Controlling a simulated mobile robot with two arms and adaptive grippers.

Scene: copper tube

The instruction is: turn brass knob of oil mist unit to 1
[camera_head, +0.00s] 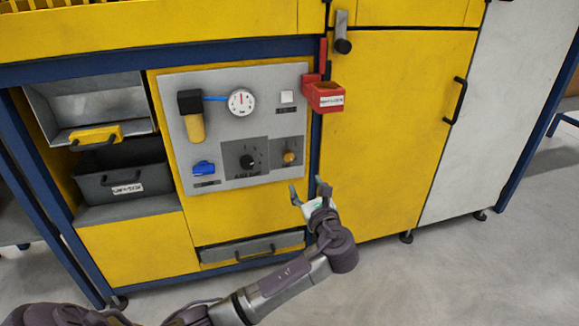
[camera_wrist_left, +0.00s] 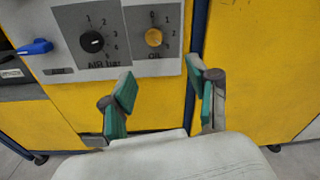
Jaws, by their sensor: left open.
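The brass knob (camera_head: 290,157) sits on a dark grey plate at the lower right of the grey panel (camera_head: 222,165). In the left wrist view the brass knob (camera_wrist_left: 153,37) is round, with numbers 0, 1 and 2 around its top and right and "OIL" below. Its pointer is too small to read. My left gripper (camera_head: 307,189) is open and empty, below and slightly right of the knob, apart from it. In the left wrist view its two green-padded fingers (camera_wrist_left: 160,76) stand spread below the knob. My right gripper is not in view.
A black "AIR bar" knob (camera_wrist_left: 92,42) is left of the brass one. A blue valve handle (camera_head: 204,168), a gauge (camera_head: 242,102) and a red box (camera_head: 326,97) are nearby. A drawer (camera_head: 250,248) lies below. Yellow cabinet doors stand right; the floor in front is free.

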